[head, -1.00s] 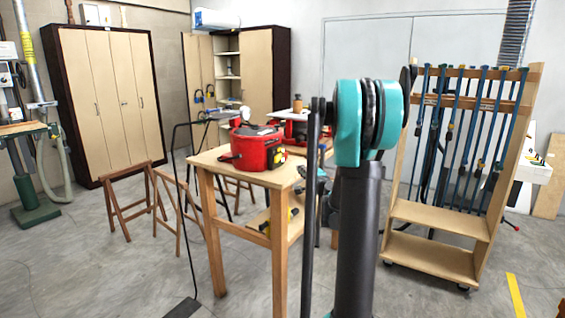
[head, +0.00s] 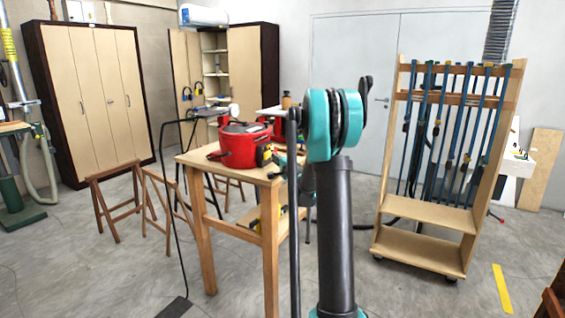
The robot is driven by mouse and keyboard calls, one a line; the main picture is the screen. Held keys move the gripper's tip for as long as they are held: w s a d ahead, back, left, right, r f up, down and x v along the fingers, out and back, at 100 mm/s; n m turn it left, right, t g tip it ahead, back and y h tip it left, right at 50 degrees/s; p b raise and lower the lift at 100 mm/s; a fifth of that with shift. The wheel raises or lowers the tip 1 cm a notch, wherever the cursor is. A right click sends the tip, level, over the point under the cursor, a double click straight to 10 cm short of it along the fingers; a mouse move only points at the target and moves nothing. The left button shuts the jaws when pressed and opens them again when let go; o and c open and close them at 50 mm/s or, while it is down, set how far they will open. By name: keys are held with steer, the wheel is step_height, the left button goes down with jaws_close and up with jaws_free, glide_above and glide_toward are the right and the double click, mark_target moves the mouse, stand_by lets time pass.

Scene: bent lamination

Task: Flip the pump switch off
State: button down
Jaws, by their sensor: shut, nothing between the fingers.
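A red pot-like unit (head: 237,150) with a dark top sits on a wooden table (head: 225,171) left of centre in the head view. A small yellow and black part (head: 265,156) is at its right side. I cannot make out a switch or tell its position at this size. My arm's dark upright link and teal joint stand in front of the table's right side and hide what is behind them. My gripper cannot be made out in the view.
A wooden clamp rack (head: 425,216) stands to the right. Folding wooden trestles (head: 113,205) stand left of the table, beside a thin dark stand (head: 170,210). Tall cabinets (head: 100,95) line the back.

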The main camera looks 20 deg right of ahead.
steer(key=shift+w+a, duration=0.5)
steer(key=shift+a, duration=0.2)
steer(key=shift+w+a, duration=0.2)
steer(key=shift+a, duration=0.3)
steer(key=shift+s+d, duration=0.1)
